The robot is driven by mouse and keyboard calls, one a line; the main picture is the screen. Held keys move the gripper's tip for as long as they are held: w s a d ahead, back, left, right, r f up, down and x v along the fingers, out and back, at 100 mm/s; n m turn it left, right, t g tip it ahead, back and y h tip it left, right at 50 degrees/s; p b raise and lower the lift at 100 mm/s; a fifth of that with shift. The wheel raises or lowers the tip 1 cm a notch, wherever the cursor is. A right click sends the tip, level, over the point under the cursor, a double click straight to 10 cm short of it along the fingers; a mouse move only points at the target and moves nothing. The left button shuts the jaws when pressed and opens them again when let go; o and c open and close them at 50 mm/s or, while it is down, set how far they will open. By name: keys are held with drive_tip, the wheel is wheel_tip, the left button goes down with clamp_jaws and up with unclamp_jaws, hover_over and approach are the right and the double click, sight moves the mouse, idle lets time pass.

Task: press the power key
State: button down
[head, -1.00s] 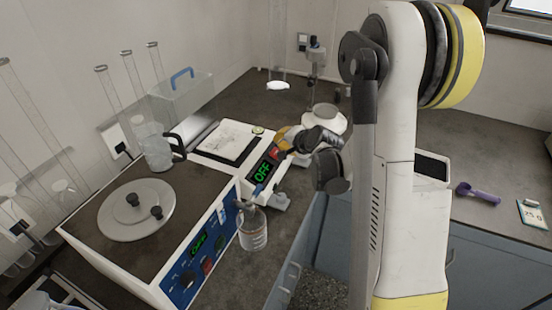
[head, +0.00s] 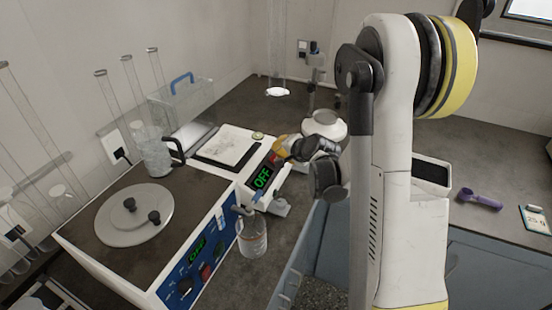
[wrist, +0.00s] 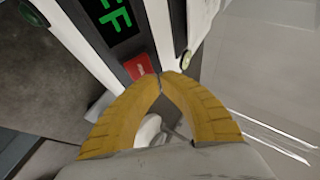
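In the wrist view the fingertips (wrist: 163,79) are just below and right of the red key. I cannot tell whether they touch it. In the head view my fingers partly cover the key area.
A white bath with a round grey lid (head: 133,213) and blue panel stands at left, its display also OFF. A purple tool (head: 480,199) lies at right.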

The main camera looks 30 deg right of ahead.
drive_tip(key=shift+f, duration=0.15)
idle(0.4)
drive_tip(key=shift+w+a+f+b, duration=0.15)
drive_tip(key=shift+w+f+b, duration=0.1)
drive_tip(key=shift+b, duration=0.2)
drive_tip(key=shift+f+b, duration=0.3)
idle(0.4)
drive_tip(key=shift+s+r+p, duration=0.25)
drive_tip(key=shift+r+p, duration=0.15)
drive_tip(key=shift+r, duration=0.3)
drive_tip(key=shift+r, duration=0.1)
wheel_tip(320, 180, up, 5)
drive_tip(key=s+d+p, duration=0.2)
drive_tip(key=p, duration=0.1)
drive_tip(key=shift+r+p, duration=0.15)
drive_tip(key=shift+p, duration=0.25)
drive_tip(key=shift+a, duration=0.1)
